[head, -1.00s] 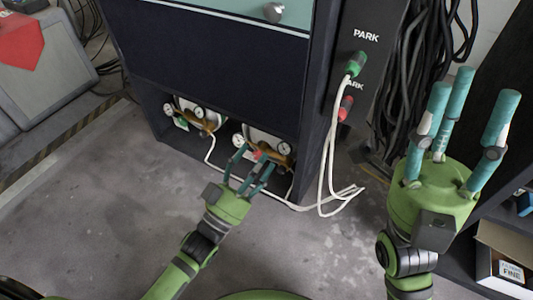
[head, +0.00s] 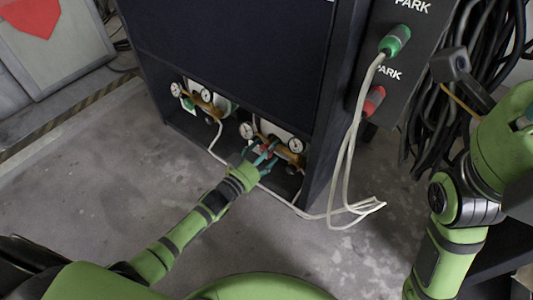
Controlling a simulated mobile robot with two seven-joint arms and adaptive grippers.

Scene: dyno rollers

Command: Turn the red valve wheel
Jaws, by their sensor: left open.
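The red valve wheel (head: 262,149) is a small red patch on the right brass regulator, low in the dark cabinet. It is mostly hidden behind my left gripper's fingers. My left gripper (head: 262,159), with teal fingers, is open around or right in front of the wheel. I cannot tell whether the fingers touch it.
The right regulator (head: 288,153) has two round gauges. A second regulator (head: 207,103) sits to its left. White hoses (head: 346,165) hang from a green connector (head: 394,41) and trail on the floor. Black cables (head: 488,55) hang at right. The floor at left is clear.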

